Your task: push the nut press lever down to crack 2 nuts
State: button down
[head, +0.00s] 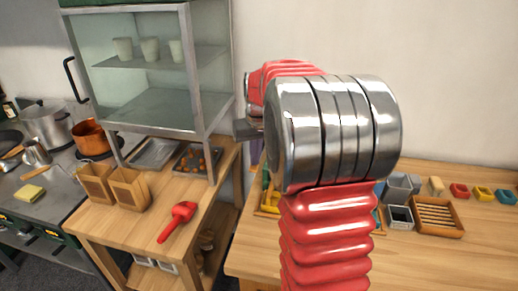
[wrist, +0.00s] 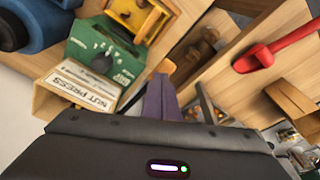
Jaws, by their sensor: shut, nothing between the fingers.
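A wooden box with a "NUT PRESS" label (wrist: 82,92) shows at the left of the wrist view. A green unit (wrist: 105,55) with a dark knob stands beside it, and a yellow part in a wooden frame (wrist: 145,18) is beyond. I cannot clearly make out the press lever, nor any nuts in the press. My gripper (wrist: 165,85) has its purple fingers together, with nothing visible between them. It points between the label and the side table, apart from the box as far as I can tell. In the head view my arm hides most of the press area.
A dark tray of round brown pieces (head: 188,166) lies under the glass cabinet (head: 148,105). A slatted wooden tray (head: 436,231) and small coloured bins are at right. The right table's front is clear.

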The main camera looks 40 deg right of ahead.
aim_at(255, 169)
jog(key=shift+s+a+f, duration=0.1)
jog(key=shift+f, duration=0.5)
jog(key=shift+s+a+f, duration=0.1)
jog(key=shift+f, duration=0.55)
jog(key=shift+s+f, duration=0.1)
jog(key=shift+f, duration=1)
jog(key=shift+w+d+r, duration=0.1)
jog(key=shift+w+r, duration=0.05)
jog(key=shift+r, duration=1.3)
jog(key=shift+w+d+r, duration=0.15)
jog(key=shift+w+r, duration=0.05)
jog(key=shift+r, duration=1.25)
jog(key=shift+w+d+r, duration=0.1)
jog(key=shift+w+r, duration=0.05)
jog(key=shift+r, duration=1.55)
